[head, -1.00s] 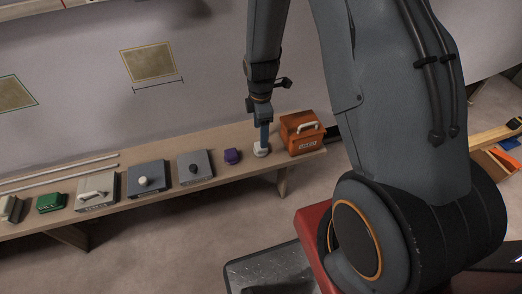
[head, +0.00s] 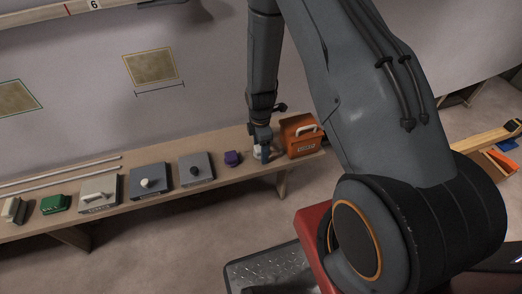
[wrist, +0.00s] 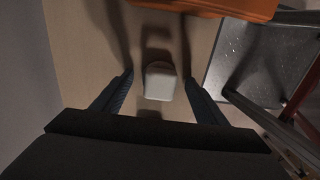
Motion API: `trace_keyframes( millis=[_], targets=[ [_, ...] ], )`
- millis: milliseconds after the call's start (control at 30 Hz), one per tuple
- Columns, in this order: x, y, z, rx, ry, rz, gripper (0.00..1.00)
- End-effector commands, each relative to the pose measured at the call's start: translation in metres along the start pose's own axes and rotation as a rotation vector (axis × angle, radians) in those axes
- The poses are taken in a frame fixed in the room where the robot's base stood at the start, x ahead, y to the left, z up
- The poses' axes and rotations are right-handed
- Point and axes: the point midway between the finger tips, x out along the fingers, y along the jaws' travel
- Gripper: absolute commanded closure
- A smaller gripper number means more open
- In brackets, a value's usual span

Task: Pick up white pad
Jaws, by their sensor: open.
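The white pad (wrist: 159,82) lies on the wooden bench and shows between my two fingers in the wrist view. In the head view the white pad (head: 257,152) is partly hidden behind my gripper (head: 263,150). My gripper (wrist: 158,88) is open, with one blue-grey finger on each side of the pad and visible gaps between. I cannot tell how far the fingertips are above the bench top.
An orange box with a handle (head: 302,136) stands close to the right of the pad. A purple block (head: 232,158) is to the left, then grey boxes (head: 196,169) and a green block (head: 55,204) along the bench (head: 110,216). The wall is behind.

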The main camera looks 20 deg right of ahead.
Motion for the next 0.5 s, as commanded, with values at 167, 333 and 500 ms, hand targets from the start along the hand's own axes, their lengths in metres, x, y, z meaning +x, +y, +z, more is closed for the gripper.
trace_keyframes(
  millis=[167, 333, 500],
  targets=[
    [0.0019, 0.0002, -0.0001, 0.000, 0.000, 0.000, 0.33],
    [0.0017, 0.0001, -0.0002, 0.000, 0.000, 0.000, 0.47],
    [0.0016, 0.0001, -0.0002, 0.000, 0.000, 0.000, 0.76]
  ],
)
